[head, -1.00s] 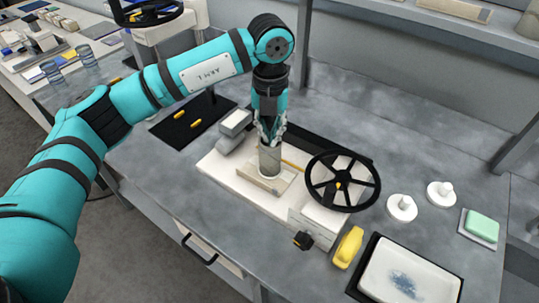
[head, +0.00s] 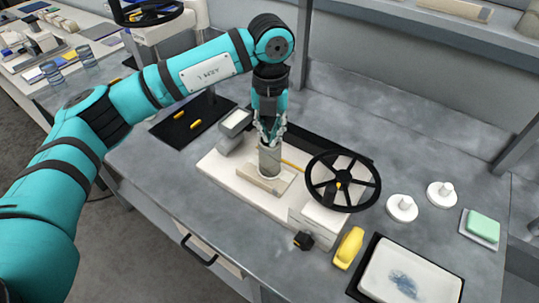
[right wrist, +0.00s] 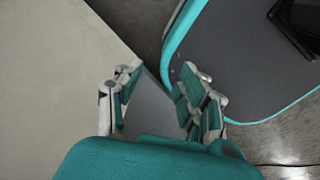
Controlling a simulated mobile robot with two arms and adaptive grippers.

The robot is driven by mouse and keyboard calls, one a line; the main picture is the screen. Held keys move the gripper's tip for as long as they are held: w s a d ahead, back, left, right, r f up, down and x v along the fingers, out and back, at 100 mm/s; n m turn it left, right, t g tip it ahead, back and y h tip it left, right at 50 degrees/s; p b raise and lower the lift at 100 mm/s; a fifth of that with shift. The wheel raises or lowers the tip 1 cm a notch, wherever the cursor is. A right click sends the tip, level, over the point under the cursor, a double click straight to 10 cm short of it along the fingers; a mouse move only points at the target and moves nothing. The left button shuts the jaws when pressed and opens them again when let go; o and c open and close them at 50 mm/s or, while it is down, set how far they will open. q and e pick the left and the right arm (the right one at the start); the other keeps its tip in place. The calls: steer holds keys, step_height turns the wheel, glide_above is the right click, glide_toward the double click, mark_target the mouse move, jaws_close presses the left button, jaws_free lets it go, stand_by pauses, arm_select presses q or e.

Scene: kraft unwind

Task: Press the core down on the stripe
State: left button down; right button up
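The core (head: 269,160) is a short grey cylinder. It stands upright on a pale block on the cream base of the bench rig (head: 225,172). My left gripper (head: 270,141) points straight down at the core's top end, with its fingertips at the rim. Whether the fingers grip the core or only sit close to it cannot be told. A thin yellow-orange line (head: 293,165) shows just right of the core; I cannot tell whether it is the stripe. The core's underside is hidden. My right gripper (right wrist: 160,100) is open and empty, over the floor in the right wrist view.
A black spoked handwheel (head: 342,181) stands close to the right of the core. A yellow tape dispenser (head: 348,247), a black knob (head: 303,240), a white tray (head: 375,282), two white weights (head: 402,208) and a green block (head: 482,226) lie further right.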

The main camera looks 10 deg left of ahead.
arm_select(q)
steer(key=shift+s+f, duration=0.1)
stand_by(0.3)
steer(key=shift+w+r+p, duration=0.2)
steer(key=shift+r+p, duration=0.4)
steer(key=shift+r, duration=0.35)
steer(key=shift+r+p, duration=1.25)
steer(key=shift+r, duration=1.35)
steer(key=shift+s, duration=0.1)
